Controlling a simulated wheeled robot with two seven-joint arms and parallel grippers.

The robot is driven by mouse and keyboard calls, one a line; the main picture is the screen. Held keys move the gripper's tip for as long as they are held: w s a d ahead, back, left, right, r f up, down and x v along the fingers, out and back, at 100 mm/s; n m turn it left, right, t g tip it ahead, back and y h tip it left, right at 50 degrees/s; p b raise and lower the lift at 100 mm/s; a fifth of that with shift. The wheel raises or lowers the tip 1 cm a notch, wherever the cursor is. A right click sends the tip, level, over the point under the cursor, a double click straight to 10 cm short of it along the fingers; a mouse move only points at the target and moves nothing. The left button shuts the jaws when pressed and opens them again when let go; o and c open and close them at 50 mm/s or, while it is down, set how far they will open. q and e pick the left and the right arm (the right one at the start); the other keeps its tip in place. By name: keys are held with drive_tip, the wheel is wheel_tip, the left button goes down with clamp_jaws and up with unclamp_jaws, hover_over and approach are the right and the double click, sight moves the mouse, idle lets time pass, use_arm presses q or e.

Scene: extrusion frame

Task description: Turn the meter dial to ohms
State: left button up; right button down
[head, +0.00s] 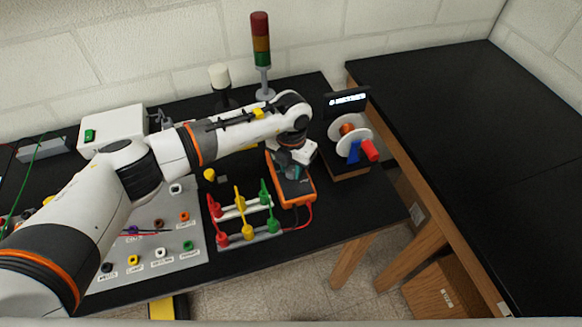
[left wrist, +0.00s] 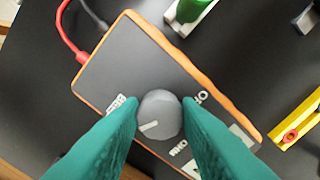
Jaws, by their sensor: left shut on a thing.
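The meter (head: 292,188) is a dark-faced box with an orange rim, lying on the black bench; it also fills the middle of the left wrist view (left wrist: 120,62). Its dial (left wrist: 160,108) is a round grey knob with a white pointer mark toward the lower left of that view. Small white labels ring it; one below right looks like an upside-down OHM (left wrist: 180,148), and the pointer is not on it. My left gripper (left wrist: 160,118) has its green fingers shut on the dial, one on each side. In the head view the left gripper (head: 284,160) hides the dial.
A rack with red, yellow and green probes (head: 240,212) stands left of the meter. A spool stand (head: 349,145) is close on the right. A stack light (head: 261,50) rises behind. A panel of sockets (head: 160,235) lies left; the right bench (head: 460,130) is bare.

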sight(292, 171)
use_arm(q)
drive_tip(key=n+b, duration=0.3)
drive_tip(key=n, duration=0.2)
drive_tip(key=shift+f, duration=0.1)
drive_tip(key=n+b, duration=0.1)
drive_tip(key=n, duration=0.4)
drive_tip(key=shift+d+b, duration=0.15)
drive_tip(key=shift+b, duration=0.25)
drive_tip(key=shift+n, duration=0.3)
drive_tip(key=o, duration=1)
drive_tip(key=shift+r+b, duration=0.4)
drive_tip(key=shift+r, duration=0.3)
wheel_tip(292, 171, up, 11)
drive_tip(key=b, duration=0.3)
drive_tip(key=shift+f, duration=0.1)
